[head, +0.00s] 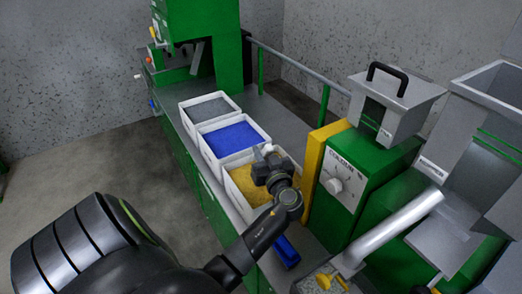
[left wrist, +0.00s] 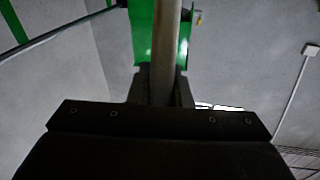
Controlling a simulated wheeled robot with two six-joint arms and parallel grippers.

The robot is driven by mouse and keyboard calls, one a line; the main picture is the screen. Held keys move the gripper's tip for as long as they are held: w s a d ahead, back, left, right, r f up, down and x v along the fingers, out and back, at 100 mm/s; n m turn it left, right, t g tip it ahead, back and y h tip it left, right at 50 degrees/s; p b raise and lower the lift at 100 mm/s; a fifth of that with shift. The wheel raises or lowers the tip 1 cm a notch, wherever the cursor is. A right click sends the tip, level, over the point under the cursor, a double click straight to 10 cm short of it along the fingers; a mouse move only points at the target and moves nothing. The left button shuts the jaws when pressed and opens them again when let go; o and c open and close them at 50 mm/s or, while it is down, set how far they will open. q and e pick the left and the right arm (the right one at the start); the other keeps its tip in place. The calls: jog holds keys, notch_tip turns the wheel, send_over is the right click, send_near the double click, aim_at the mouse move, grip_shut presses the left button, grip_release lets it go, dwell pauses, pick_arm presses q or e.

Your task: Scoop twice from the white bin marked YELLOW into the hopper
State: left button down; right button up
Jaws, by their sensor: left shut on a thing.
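The white bin (head: 237,195) with yellow granules (head: 245,183) stands on the bench, nearest of a row of white bins. I cannot read its marking. My left gripper (head: 268,160) is over this bin. It is shut on a pale grey rod-like handle, which stands up between the fingers in the left wrist view (left wrist: 165,55). The far end of the held thing is hidden, so I cannot tell whether it carries granules. A grey open-topped hopper (head: 490,85) is at the right edge. My right gripper is not in view.
Bins with blue (head: 233,138) and grey (head: 212,108) granules stand behind. A yellow-edged green machine (head: 365,170) with a dial and a grey black-handled box (head: 395,103) rises right of the bin. A blue object (head: 286,252) lies near my forearm. A green railing (head: 325,100) runs behind.

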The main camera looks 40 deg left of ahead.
pick_arm(q)
jog(key=s+d+f+b, duration=0.1)
jog(key=d+f+b, duration=0.2)
jog(key=b, duration=0.3)
jog(key=shift+d+f, duration=0.4)
jog(key=shift+f, duration=0.4)
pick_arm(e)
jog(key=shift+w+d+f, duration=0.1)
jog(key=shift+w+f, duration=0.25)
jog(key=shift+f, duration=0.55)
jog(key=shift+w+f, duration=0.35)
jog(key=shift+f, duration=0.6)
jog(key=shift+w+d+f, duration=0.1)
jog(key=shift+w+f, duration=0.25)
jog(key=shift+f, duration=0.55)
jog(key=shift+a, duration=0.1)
